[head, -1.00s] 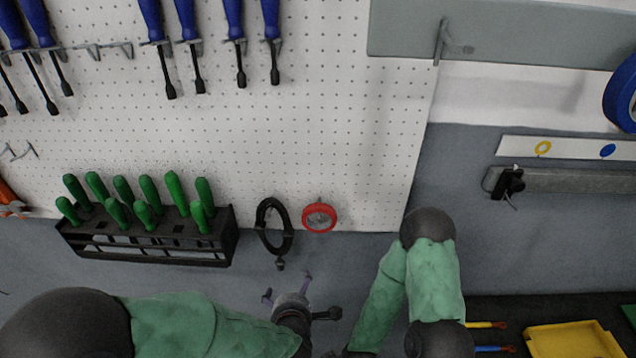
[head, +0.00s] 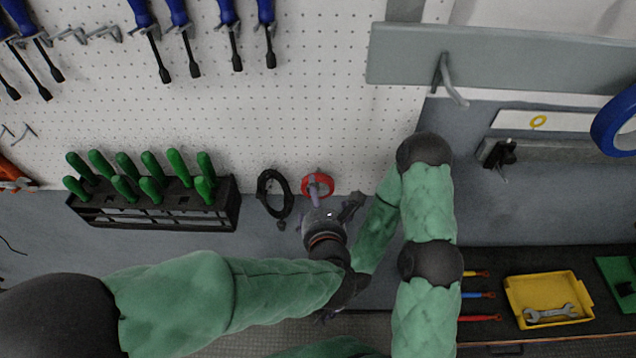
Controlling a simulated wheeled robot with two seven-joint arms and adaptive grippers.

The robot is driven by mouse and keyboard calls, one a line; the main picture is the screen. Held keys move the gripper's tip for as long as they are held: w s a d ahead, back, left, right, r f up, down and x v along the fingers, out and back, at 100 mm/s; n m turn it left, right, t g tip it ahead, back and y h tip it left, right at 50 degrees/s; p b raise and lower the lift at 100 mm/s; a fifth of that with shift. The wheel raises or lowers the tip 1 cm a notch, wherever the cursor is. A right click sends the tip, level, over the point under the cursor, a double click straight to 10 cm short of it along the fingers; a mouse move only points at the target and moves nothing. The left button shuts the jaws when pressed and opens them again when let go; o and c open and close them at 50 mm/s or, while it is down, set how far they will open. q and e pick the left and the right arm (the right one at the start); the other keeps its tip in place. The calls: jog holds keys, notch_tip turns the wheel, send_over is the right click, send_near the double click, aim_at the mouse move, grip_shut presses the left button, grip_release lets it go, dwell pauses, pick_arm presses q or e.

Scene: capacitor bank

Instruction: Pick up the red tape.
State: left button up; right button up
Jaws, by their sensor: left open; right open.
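The red tape (head: 326,184) is a small red ring hanging at the bottom edge of the white pegboard, right of a black ring. My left gripper (head: 311,208) is open just below and in front of it.
A black ring (head: 263,196) hangs close left of the tape. A black rack (head: 205,218) of green-handled tools is farther left. Blue-handled screwdrivers (head: 183,35) hang above. A yellow tray (head: 515,300) with a wrench lies on the lower right bench.

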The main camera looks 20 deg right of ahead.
pick_arm(q)
jog(key=p+x, duration=0.1)
jog(key=x, duration=0.4)
jog(key=shift+f+p, duration=0.25)
jog(key=shift+p, duration=0.15)
jog(key=shift+f, duration=0.1)
jog(key=c, duration=1)
